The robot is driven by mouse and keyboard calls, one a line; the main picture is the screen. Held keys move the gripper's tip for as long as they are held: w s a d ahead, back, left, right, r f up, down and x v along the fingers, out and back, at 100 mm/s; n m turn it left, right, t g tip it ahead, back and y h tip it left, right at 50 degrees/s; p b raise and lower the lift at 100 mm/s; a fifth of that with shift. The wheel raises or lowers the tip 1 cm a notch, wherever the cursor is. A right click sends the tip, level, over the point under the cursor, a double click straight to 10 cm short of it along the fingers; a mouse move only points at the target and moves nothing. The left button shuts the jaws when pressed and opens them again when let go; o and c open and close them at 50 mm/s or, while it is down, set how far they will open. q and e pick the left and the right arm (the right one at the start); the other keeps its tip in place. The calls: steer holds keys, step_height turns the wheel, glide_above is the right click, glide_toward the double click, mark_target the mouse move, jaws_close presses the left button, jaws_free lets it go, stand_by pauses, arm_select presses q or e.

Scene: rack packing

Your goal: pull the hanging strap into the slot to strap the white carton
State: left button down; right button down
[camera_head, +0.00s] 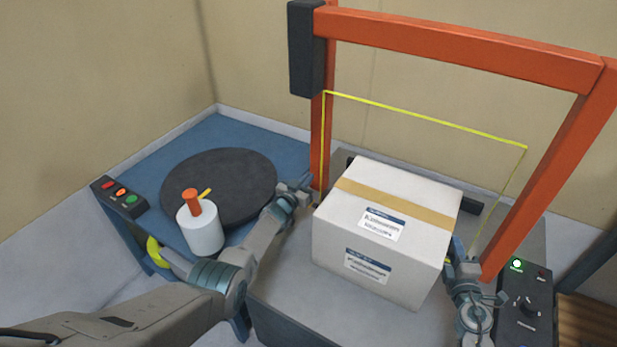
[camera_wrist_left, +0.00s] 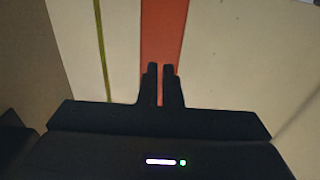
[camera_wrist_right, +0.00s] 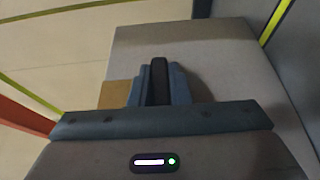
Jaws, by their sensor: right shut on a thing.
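The white carton (camera_head: 372,231), with tan tape and labels, sits on the grey machine top under the orange arch (camera_head: 460,45). The yellow strap (camera_head: 425,118) runs up the left post, across and down the right side to my right gripper (camera_head: 455,255). That gripper is shut beside the carton's right face; a small yellow bit shows at its fingers, but the grip is partly hidden. My left gripper (camera_head: 305,184) is near the left post, its fingers slightly apart and empty. The left wrist view shows the strap (camera_wrist_left: 101,45) left of the fingers. The slot cannot be made out.
A blue table (camera_head: 170,150) on the left holds a black turntable (camera_head: 235,165), a white roll (camera_head: 201,233) with an orange handle and a button box (camera_head: 119,198). A control box (camera_head: 526,305) with a green light stands at right, close to my right gripper.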

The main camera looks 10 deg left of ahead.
arm_select(q)
steer(key=shift+d+r, duration=0.15)
arm_select(e)
steer(key=shift+r, duration=0.15)
arm_select(q)
steer(key=c, duration=1.7)
jaws_free()
steer(key=shift+o, duration=0.4)
arm_select(e)
steer(key=shift+w+d, duration=0.1)
arm_select(q)
steer(key=shift+s+f, duration=0.1)
steer(key=shift+f, duration=0.1)
steer(key=v, duration=1.1)
steer(key=shift+s+a, duration=0.25)
steer(key=shift+s, duration=0.05)
steer(key=shift+r, duration=0.1)
arm_select(e)
steer(key=shift+f, duration=0.2)
